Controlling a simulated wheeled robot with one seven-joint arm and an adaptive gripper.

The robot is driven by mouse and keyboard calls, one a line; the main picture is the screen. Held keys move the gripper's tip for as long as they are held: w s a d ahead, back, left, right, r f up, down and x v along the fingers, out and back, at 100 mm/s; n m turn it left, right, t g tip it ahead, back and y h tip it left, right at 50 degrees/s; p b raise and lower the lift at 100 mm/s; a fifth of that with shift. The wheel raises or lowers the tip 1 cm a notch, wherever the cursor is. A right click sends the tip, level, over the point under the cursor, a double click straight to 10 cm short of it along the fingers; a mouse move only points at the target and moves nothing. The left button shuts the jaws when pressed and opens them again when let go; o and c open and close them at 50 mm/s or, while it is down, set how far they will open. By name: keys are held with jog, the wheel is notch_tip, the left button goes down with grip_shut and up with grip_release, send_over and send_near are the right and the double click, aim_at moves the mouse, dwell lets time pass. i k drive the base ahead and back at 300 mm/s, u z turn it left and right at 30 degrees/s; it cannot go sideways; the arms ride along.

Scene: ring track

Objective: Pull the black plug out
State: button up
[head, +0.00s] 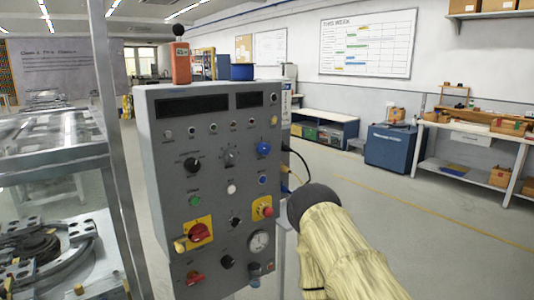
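A grey control cabinet (215,120) stands in front of me, covered with knobs, buttons and switches. On its right side a black plug (286,149) sits at the cabinet's edge, with a black cable (303,160) curving right and down from it. The plug is small here, and its socket is hidden on the side face. My arm (345,255) shows at lower right as a pale, streaked link with a dark rounded end, below and right of the plug. I cannot make out any gripper fingers, and nothing shows touching the plug.
A yellow cable (292,175) hangs below the black one. A metal post and frame (110,150) stand close at the left. A blue cabinet (392,147) and a workbench (470,140) stand at the back right. Open floor (440,235) lies to the right.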

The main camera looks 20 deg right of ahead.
aim_at(286, 149)
jog(key=k, duration=0.5)
jog(key=z, duration=2.05)
jog(key=i, duration=1.7)
jog(key=u, duration=1.85)
